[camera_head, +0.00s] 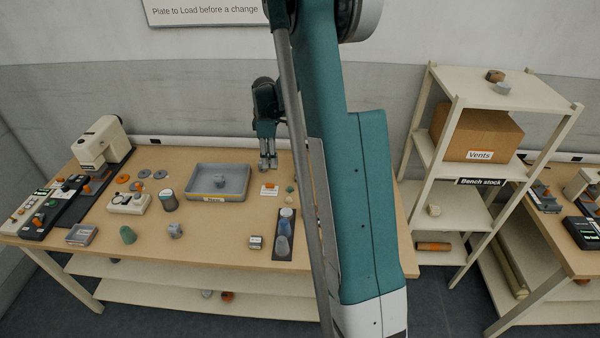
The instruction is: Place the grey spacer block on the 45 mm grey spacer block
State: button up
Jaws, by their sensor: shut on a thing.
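My gripper (267,164) points down over the back right part of the workbench, behind a white card. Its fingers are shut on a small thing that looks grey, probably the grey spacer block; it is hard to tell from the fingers. A small grey block with a pale marked front (255,242) stands near the bench's front edge, left of a dark strip. Another grey block (175,231) stands further left, and a grey piece (219,181) lies in the grey tray (203,197). Which of these is the 45 mm block I cannot read.
The white card (269,190) has an orange piece on it. The dark strip (283,253) holds cylinders. A dark canister (168,200), a green cone (128,235) and a cream machine (101,143) stand left. My arm hides the bench's right part. Bare wood (215,225) shows before the tray.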

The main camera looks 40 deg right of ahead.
jog(key=r+p, duration=0.1)
send_over(299, 172)
jog(key=shift+a+r, duration=0.1)
jog(key=shift+f, duration=3.1)
jog(key=shift+f, duration=1.9)
jog(key=shift+f+b, duration=0.15)
jog(key=shift+b, duration=0.2)
jog(key=o, duration=0.9)
